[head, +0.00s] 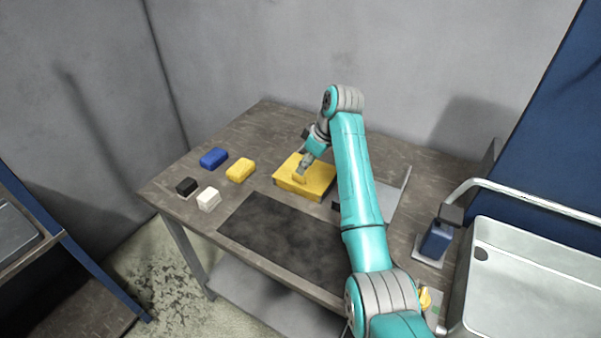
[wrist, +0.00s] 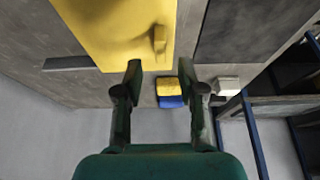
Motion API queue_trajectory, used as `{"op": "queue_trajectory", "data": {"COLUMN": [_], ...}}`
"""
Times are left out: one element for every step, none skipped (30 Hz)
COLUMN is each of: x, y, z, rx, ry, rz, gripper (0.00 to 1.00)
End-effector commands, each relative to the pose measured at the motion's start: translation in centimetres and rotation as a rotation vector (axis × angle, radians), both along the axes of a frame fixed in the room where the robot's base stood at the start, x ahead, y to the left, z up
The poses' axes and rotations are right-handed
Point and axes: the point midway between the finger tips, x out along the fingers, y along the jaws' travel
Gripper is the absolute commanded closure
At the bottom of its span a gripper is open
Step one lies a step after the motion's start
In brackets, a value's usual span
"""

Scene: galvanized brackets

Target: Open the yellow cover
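The yellow cover (head: 289,184) is a flat box shape on the table, and it looks closed. In the wrist view the cover (wrist: 105,25) fills the upper left, with a small raised yellow handle (wrist: 160,39) near its right edge. My gripper (head: 302,174) is over the cover in the head view, pointing down at it. In the wrist view my gripper (wrist: 160,76) is open, its two fingers apart with nothing held between them. The handle lies ahead of the gap between the fingertips. In the head view the gripper partly hides the handle, and I cannot tell whether they touch.
Blue (head: 214,158), yellow (head: 240,170), black (head: 187,187) and white (head: 209,199) blocks sit left of the cover. A dark mat (head: 285,235) lies in front. A blue device (head: 436,241) and a metal sink (head: 530,280) are at the right.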

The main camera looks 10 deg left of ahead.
Motion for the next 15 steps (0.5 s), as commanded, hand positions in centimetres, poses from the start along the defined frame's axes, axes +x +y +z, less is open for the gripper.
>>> {"op": "queue_trajectory", "data": {"x": [0.1, 0.2, 0.2, 0.3, 0.3, 0.4, 0.5, 0.5, 0.6, 0.6, 0.6, 0.6, 0.7, 0.7, 0.7], "y": [0.3, 0.5, 0.7, 0.9, 1.0, 1.2, 1.4, 1.5, 1.6, 1.7, 1.8, 1.8, 1.9, 1.9, 1.9], "z": [-0.9, -1.4, -2.0, -2.4, -2.8, -3.3, -3.6, -3.9, -4.2, -4.4, -4.6, -4.8, -4.9, -4.9, -5.0], "rx": [-0.001, 0.000, -0.001, -0.001, -0.001, -0.001, -0.001, -0.001, -0.001, -0.001, -0.001, -0.002, -0.001, -0.001, -0.001], "ry": [0.004, 0.002, 0.003, 0.003, 0.002, 0.003, 0.003, 0.002, 0.001, 0.002, 0.002, 0.001, 0.001, 0.001, 0.000], "rz": [0.000, 0.000, 0.000, 0.000, -0.001, 0.000, 0.000, -0.001, -0.001, -0.001, -0.001, -0.001, -0.001, -0.001, -0.001], "gripper": [0.60, 0.60, 0.60, 0.60, 0.60, 0.60, 0.60, 0.60, 0.60, 0.60, 0.60, 0.60, 0.60, 0.60, 0.60]}}
